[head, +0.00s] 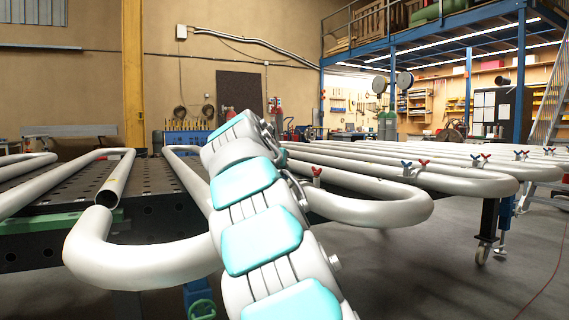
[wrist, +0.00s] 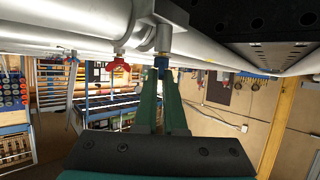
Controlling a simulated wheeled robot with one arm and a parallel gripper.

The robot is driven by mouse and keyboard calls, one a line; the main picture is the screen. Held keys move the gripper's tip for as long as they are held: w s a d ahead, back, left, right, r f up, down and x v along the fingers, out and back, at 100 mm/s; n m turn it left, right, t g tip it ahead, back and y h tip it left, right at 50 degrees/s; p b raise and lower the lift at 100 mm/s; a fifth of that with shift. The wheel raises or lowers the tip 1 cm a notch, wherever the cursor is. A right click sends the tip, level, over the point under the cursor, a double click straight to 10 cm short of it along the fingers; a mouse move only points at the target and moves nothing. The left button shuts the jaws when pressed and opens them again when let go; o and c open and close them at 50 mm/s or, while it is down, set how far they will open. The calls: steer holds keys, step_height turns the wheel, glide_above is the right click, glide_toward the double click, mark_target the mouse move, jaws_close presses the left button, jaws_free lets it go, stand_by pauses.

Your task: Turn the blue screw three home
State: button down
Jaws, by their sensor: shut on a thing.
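In the wrist view, which is upside down, my gripper's green fingers (wrist: 161,76) close together on a small blue screw (wrist: 161,62). The screw sits at the end of a grey metal clamp (wrist: 163,38) on a pale pipe. Only a little of the blue shows between the fingertips, and its depth cannot be seen. I see no number on it. A red screw (wrist: 119,64) is beside it on the left, apart from the fingers. In the head view my arm hides the gripper and this screw.
Pale serpentine pipes (head: 375,208) lie on dark perforated tables (head: 150,208) on both sides of my arm. Red and blue screws (head: 406,168) stand on the right-hand coils. Grey floor (head: 400,280) is free at lower right.

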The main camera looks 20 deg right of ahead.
steer(key=shift+w+a+r+m+g+h+p, duration=0.1)
steer(key=shift+m+g+h+p, duration=0.45)
steer(key=shift+m+g+p, duration=0.2)
steer(key=shift+w+r+m+g+h+p, duration=0.1)
steer(key=shift+m+g+h+p, duration=0.5)
steer(key=shift+p, duration=0.2)
steer(key=shift+m+g+p, duration=0.35)
steer(key=shift+m+p, duration=0.05)
steer(key=shift+m, duration=0.05)
steer(key=c, duration=1)
jaws_free()
steer(key=shift+f, duration=0.15)
steer(key=shift+a, duration=0.1)
steer(key=v, duration=0.7)
steer(key=shift+s+a, duration=0.15)
steer(key=shift+a, duration=0.2)
